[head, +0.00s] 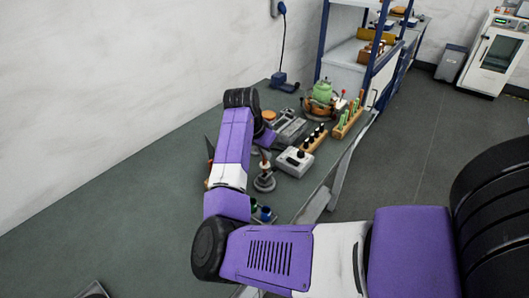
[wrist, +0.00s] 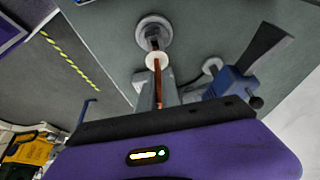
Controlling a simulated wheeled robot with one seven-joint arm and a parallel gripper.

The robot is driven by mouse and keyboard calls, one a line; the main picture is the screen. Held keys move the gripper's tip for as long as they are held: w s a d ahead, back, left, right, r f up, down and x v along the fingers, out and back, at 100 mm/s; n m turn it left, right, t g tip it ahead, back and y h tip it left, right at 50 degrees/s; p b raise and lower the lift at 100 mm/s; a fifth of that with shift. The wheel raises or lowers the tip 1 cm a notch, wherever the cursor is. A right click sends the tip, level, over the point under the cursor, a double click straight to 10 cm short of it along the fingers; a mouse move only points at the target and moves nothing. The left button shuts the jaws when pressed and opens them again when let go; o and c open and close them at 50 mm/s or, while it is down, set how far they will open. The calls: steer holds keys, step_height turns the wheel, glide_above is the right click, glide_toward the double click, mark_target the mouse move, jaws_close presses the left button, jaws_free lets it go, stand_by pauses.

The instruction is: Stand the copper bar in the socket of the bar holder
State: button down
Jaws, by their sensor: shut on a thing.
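The bar holder shows in the head view as a round grey base (head: 264,184) with a short post, below my gripper (head: 264,149). In the wrist view its grey base (wrist: 144,27) is at the top, with a pale disc (wrist: 156,60) in front of it. The copper bar (wrist: 158,83) is a thin copper-brown strip running from my gripper (wrist: 158,97) toward that disc. My gripper is shut on the bar, its grey fingers on either side. The bar lines up with the holder, but I cannot tell whether its far end is inside the socket.
Behind are a wooden rack with green pieces (head: 348,119) and a green pot (head: 322,92). Small cups (head: 265,214) stand in front. The bench's left side (head: 130,210) is mostly clear.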

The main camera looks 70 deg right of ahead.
mark_target(265, 163)
stand_by(0.4)
steer(key=shift+f, duration=0.35)
steer(key=shift+f+b, duration=0.4)
steer(key=shift+f, duration=0.25)
stand_by(0.8)
steer(key=shift+f, duration=0.3)
steer(key=shift+f+b, duration=0.45)
steer(key=shift+f, duration=0.3)
stand_by(0.3)
steer(key=c, duration=1.5)
jaws_free()
